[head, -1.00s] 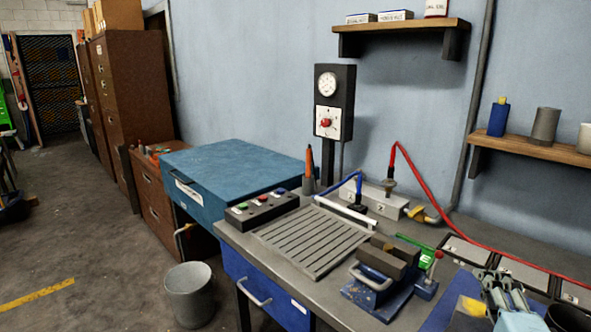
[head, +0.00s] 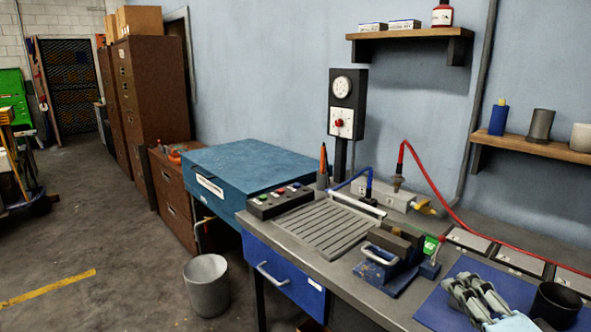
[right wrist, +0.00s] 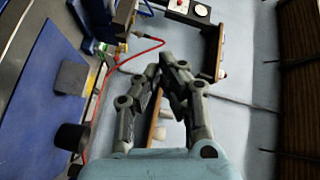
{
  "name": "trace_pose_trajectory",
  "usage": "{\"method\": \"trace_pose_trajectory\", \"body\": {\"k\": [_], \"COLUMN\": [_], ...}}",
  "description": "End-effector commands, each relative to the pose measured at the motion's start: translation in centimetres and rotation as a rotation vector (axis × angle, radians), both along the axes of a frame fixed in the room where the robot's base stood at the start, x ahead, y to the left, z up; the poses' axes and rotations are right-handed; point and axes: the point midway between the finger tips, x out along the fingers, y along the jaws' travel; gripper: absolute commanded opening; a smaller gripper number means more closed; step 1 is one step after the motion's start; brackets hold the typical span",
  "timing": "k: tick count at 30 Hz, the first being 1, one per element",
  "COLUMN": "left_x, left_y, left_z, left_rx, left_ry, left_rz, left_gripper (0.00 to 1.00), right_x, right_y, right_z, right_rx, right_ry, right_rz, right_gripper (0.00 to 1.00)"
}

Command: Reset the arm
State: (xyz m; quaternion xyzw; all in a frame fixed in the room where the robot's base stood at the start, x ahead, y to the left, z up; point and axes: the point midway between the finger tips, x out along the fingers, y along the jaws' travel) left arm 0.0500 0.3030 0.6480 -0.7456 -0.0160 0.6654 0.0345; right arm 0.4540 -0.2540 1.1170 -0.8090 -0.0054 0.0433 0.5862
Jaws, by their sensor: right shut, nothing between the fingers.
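My right gripper (head: 470,294) shows at the lower right of the head view, over the blue mat on the workbench. It is shut and empty. In the right wrist view its grey fingers (right wrist: 170,64) come together at the tips, with a light blue wall and a shelf behind them. My left gripper is not in view.
A vise (head: 392,262) stands on the bench just left of my right gripper, and a black cup (head: 556,304) is close on its right. A red hose (head: 430,180) arches behind. A slotted plate (head: 325,232) and button box (head: 280,201) lie farther left. Open floor (head: 120,270) is at left.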

Motion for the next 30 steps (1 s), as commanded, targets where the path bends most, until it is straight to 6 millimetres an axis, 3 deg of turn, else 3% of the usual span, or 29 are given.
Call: {"method": "trace_pose_trajectory", "body": {"k": [5, 11, 19, 28, 30], "left_x": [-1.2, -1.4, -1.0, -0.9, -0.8], "left_y": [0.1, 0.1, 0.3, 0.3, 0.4], "left_z": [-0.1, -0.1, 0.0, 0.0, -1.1], "left_rx": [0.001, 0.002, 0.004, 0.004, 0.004], "left_ry": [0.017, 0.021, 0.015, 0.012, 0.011], "left_rz": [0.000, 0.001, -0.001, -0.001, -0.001], "left_gripper": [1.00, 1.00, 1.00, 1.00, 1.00], "right_x": [-2.0, -7.1, -14.9, -22.2, -21.7], "right_y": [3.8, 6.4, 3.3, -1.7, -1.9], "right_z": [-0.4, -2.7, -5.0, -4.1, -7.2], "right_rx": [-0.225, -0.605, -0.998, -1.204, -1.198], "right_ry": [0.097, 0.313, 0.665, 1.007, 1.016], "right_rz": [0.205, 0.477, 0.687, 0.770, 0.776], "right_gripper": [0.00, 0.00, 0.00, 0.00, 0.00]}}
